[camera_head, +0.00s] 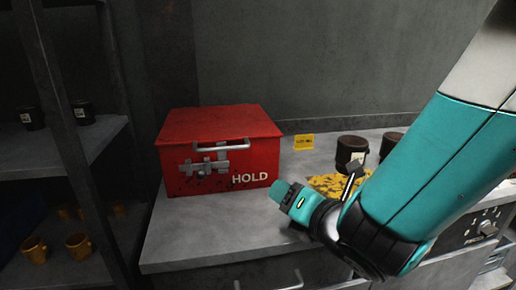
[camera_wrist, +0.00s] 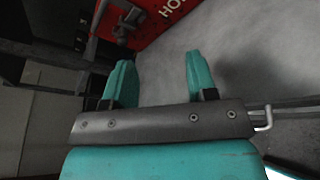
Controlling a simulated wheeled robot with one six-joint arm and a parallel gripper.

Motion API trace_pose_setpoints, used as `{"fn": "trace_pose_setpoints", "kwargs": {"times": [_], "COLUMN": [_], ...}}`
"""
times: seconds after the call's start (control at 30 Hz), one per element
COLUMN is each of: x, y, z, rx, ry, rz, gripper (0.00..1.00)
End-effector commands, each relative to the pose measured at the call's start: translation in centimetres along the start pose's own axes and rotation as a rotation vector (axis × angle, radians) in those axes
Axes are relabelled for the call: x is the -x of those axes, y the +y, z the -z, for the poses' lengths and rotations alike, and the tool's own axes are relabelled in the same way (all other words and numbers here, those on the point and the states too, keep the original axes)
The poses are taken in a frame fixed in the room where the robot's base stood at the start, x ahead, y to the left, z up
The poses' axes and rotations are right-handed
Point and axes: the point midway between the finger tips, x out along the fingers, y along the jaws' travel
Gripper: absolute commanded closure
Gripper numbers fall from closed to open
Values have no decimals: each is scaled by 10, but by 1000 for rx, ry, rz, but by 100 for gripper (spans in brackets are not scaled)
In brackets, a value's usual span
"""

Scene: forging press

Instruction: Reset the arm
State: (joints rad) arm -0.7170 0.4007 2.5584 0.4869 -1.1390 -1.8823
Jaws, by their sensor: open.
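My arm comes in from the right of the head view in teal and white, bent low over the bench. In the wrist view my gripper (camera_wrist: 160,75) shows two teal fingers set apart, with nothing between them. In the head view the gripper end is partly hidden by the arm. The gripper hangs near the bench's front edge, to the right of the red box (camera_head: 220,160) marked HOLD and apart from it. The red box also shows at the top of the wrist view (camera_wrist: 150,22).
The grey bench (camera_head: 190,238) is clear in front of the red box. A yellow card (camera_head: 304,142), a yellow-black patch (camera_head: 325,183) and a dark container (camera_head: 351,149) are at the back right. A shelf (camera_head: 75,145) at the left holds dark jars and yellow mugs (camera_head: 78,246).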

Motion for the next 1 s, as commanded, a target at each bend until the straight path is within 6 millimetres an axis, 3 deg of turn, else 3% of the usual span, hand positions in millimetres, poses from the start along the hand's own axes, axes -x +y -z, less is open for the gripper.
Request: {"fn": "trace_pose_setpoints", "kwargs": {"times": [0.03, 0.1, 0.27, 0.4, 0.5, 0.6, 0.73, 0.83, 1.0], "x": [8, 21, 63, 114, 155, 192, 225, 236, 239], "y": [-1, -9, -7, 18, 41, 60, 74, 78, 78], "z": [-24, -36, -46, -45, -44, -45, -45, -44, -43], "rx": [-208, -520, -1180, -1658, -1897, -2035, -2110, -2126, -2129], "ry": [-4, 7, 21, 16, -14, -66, -139, -171, -182], "rz": [94, 235, 549, 853, 1079, 1278, 1451, 1512, 1531], "gripper": [48, 48, 48, 48, 48, 48, 48, 48, 48]}}
